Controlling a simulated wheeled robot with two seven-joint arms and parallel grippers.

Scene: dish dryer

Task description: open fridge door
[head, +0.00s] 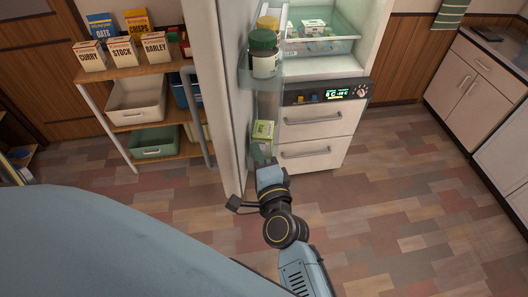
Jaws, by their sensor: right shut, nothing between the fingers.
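The fridge door (209,70) stands open, swung out to the left and seen nearly edge-on. Its long grey handle (201,125) is on the outer face, at the left. The door's inner shelves hold jars (263,52) and a green carton (262,132). The fridge body (363,40) is at the right of the door, with its interior showing. My right gripper (263,162) is shut and empty at the inner side of the door, near the lower door shelf; its fingertips are hard to make out and I cannot tell whether they touch. My left gripper is out of view.
A shelf rack (150,70) with boxes and bins stands left of the door, close behind the handle. Two drawers (318,122) are in the fridge's lower part. Cabinets (470,75) line the right. The floor (400,215) in front is clear.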

